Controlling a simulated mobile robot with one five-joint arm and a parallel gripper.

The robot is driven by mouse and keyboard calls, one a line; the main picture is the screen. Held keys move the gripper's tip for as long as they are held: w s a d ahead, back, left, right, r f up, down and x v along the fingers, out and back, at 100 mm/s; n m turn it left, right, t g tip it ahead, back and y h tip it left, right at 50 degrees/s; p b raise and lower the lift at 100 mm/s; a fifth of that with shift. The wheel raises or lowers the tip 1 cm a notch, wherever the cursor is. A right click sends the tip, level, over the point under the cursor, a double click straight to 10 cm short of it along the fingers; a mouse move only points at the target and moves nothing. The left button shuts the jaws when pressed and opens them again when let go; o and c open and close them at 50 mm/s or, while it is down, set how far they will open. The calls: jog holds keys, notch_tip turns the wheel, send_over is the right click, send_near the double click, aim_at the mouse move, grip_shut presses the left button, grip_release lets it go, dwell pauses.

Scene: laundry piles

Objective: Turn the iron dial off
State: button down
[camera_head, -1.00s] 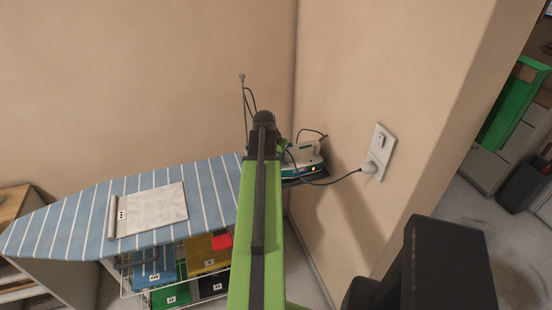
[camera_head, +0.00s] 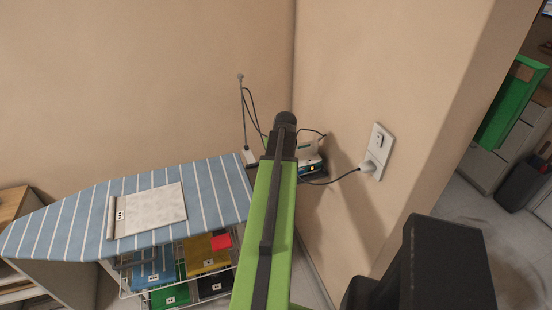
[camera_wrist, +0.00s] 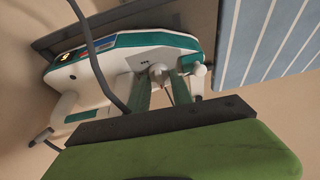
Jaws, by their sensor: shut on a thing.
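The white and teal iron (camera_head: 311,152) rests on its dark rest at the right end of the ironing board, partly covered by my arm. An orange light shows on it. In the wrist view the iron (camera_wrist: 120,62) fills the upper middle, and its small pale round dial (camera_wrist: 158,70) is on the near side. My gripper (camera_wrist: 161,80) has one finger on each side of the dial and is shut on it. The dial's marking cannot be read. In the head view the gripper itself is hidden behind my arm.
A cord runs from the iron to the wall socket (camera_head: 378,152); in the wrist view the cord (camera_wrist: 90,50) crosses before the iron. Walls are close behind.

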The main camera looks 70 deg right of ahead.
jog(key=shift+s+n, duration=0.1)
jog(key=shift+n, duration=0.2)
jog(key=c, duration=1.1)
grip_release()
jog(key=shift+c, duration=0.2)
jog(key=shift+r, duration=0.1)
